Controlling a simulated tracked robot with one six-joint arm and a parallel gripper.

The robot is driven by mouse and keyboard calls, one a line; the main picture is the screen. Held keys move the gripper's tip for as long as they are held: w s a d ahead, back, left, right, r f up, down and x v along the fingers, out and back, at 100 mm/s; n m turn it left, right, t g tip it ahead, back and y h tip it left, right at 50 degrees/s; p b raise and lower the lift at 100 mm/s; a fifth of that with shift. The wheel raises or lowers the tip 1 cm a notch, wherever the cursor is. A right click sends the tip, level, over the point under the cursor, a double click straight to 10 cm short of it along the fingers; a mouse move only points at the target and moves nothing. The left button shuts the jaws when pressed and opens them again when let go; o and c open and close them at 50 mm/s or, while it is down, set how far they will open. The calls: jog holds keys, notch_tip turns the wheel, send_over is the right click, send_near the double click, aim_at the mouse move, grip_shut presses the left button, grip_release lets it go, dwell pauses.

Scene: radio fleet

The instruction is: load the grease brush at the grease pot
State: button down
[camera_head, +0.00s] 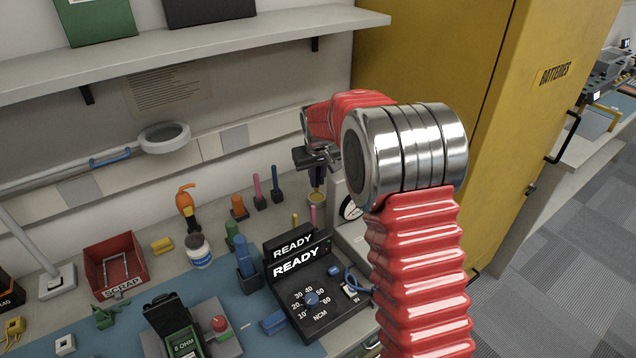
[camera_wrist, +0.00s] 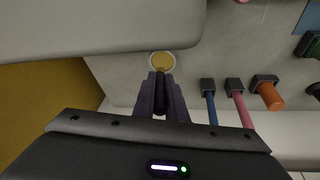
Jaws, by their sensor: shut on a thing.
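My gripper (camera_head: 317,178) is at the back of the bench, pointing down, with its dark purple fingers just above the grease pot (camera_head: 317,199). In the wrist view my gripper (camera_wrist: 161,100) is shut on a thin dark handle, which I take to be the grease brush (camera_wrist: 160,80). The grease pot (camera_wrist: 162,63) shows there as a pale round rim with yellow-tan grease, right at the end of the brush. The bristles are hidden, so I cannot tell whether they touch the grease.
A gauge (camera_head: 350,209) stands close right of the pot. Blue and pink upright handles in dark holders (camera_head: 276,185) stand to its left, with an orange piece (camera_head: 238,207). The black READY tester (camera_head: 318,300) is in front. A yellow cabinet (camera_head: 430,60) rises behind my arm.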

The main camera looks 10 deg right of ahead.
jog(key=shift+r, duration=2.3)
